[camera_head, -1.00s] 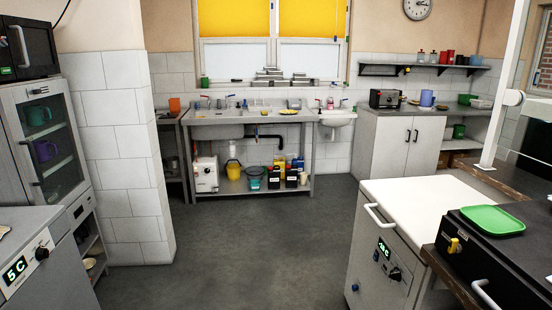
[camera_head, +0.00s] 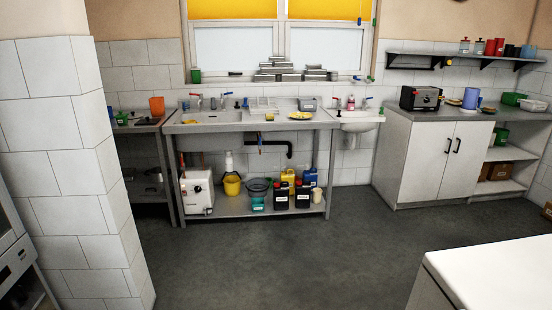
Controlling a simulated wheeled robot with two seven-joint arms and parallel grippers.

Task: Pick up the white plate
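I cannot make out a white plate for certain in this view. A yellow plate (camera_head: 300,115) lies on the right part of the steel sink unit (camera_head: 215,126). Small items near the blue jug (camera_head: 471,98) on the right counter are too small to tell apart. Neither of my grippers is in view.
A tiled wall corner (camera_head: 70,150) stands close at left. A white-topped unit (camera_head: 500,275) is at lower right. A white cabinet (camera_head: 430,160) with a toaster (camera_head: 420,98) stands at back right. The grey floor (camera_head: 290,255) between them is clear.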

